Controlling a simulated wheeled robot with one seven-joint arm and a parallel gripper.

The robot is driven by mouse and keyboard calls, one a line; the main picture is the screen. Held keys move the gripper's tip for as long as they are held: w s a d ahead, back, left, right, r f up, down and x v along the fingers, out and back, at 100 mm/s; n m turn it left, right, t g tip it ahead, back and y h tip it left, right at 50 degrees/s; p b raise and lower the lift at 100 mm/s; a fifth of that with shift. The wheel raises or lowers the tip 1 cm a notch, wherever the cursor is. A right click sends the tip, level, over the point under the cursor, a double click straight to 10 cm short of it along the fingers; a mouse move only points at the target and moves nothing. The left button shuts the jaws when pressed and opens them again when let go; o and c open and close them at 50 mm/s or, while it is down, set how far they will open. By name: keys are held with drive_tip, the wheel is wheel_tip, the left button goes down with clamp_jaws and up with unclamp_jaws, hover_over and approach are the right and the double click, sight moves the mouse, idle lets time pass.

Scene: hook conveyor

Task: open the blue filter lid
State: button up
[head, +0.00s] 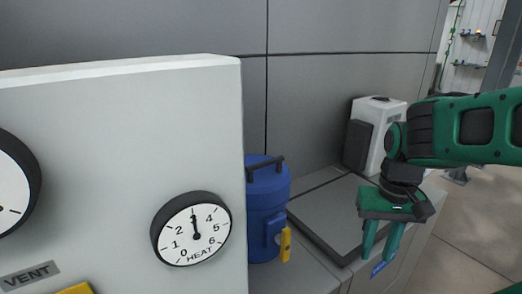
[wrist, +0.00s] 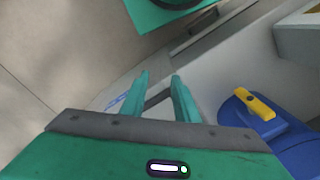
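The blue filter (head: 262,222) is an upright blue canister, partly hidden behind the white panel. Its blue lid (head: 266,172) is on top with a dark bar handle (head: 266,167), and looks closed. A yellow latch (head: 286,244) is on the canister's right side. In the wrist view the blue filter (wrist: 285,150) shows at the lower right with its yellow latch (wrist: 256,103). My gripper (head: 379,257) is right of the filter and apart from it. Its fingers point down, are spread and hold nothing; they also show in the wrist view (wrist: 158,82).
A white panel (head: 110,120) with black-rimmed dials, one a HEAT dial (head: 192,229), blocks the left. A grey flat-topped unit (head: 322,212) lies between filter and gripper. A white-and-dark box (head: 376,130) stands behind. Open floor (head: 480,235) is at the right.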

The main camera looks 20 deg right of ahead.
wheel_tip(320, 180, up, 27)
drive_tip(key=m, duration=0.9)
hover_over(265, 161)
drive_tip(key=shift+f, duration=5.5)
clamp_jaws()
